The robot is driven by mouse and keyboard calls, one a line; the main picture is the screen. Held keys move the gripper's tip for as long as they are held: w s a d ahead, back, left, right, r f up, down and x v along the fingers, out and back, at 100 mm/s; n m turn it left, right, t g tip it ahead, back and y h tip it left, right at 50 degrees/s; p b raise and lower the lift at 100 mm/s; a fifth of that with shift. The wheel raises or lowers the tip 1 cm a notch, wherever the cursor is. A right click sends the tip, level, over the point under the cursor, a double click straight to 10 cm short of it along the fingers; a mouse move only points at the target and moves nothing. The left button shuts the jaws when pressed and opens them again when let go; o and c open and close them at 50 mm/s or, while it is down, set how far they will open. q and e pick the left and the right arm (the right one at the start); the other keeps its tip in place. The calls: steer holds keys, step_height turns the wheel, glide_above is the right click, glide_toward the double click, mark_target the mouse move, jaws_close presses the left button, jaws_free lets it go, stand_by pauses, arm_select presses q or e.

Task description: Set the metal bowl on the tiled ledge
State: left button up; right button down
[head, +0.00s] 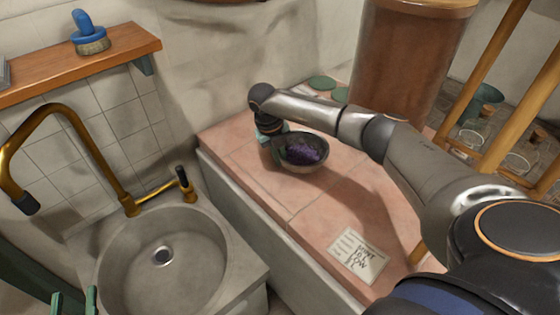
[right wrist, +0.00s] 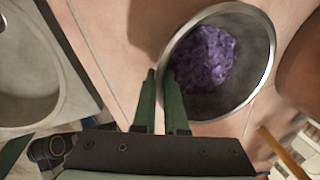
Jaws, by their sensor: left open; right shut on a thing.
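The metal bowl (head: 302,168) is dark grey and holds a purple, crystal-like lump (head: 305,150). It is over the pink tiled ledge (head: 318,215), near its far end; whether its base touches the tiles I cannot tell. My right gripper (head: 270,137) is shut on the bowl's left rim. In the right wrist view the green fingers (right wrist: 164,95) pinch the rim of the bowl (right wrist: 257,62), which looks close to level. My left gripper (head: 75,301) shows only its green fingertips at the bottom left, apart and empty, by the sink.
A stone sink (head: 190,262) with a brass tap (head: 115,180) lies left of the ledge. A card with writing (head: 358,255) lies on the ledge's near part. Green discs (head: 322,83) and a large brown cylinder (head: 400,60) stand behind. A wooden rack (head: 500,95) is at the right.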

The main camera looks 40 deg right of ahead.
arm_select(q)
steer(key=shift+r+t, duration=0.4)
steer(key=shift+r, duration=0.55)
arm_select(e)
steer(key=shift+f, duration=0.35)
steer(key=shift+f, duration=0.1)
steer(key=c, duration=1)
jaws_free()
steer(key=shift+o, duration=0.2)
steer(key=shift+r, duration=0.2)
steer(key=shift+a+r, duration=0.1)
steer(key=shift+r, duration=0.2)
arm_select(q)
steer(key=s+f+n+g+y+p, duration=0.1)
steer(key=s+f+g, duration=0.3)
steer(key=f, duration=0.5)
steer(key=s+f+n+g+y+p, duration=0.1)
steer(key=s+f+g, duration=0.3)
steer(key=f, duration=0.6)
steer(key=shift+g+p, duration=0.6)
steer(key=shift+p, duration=0.15)
arm_select(e)
steer(key=v, duration=1.1)
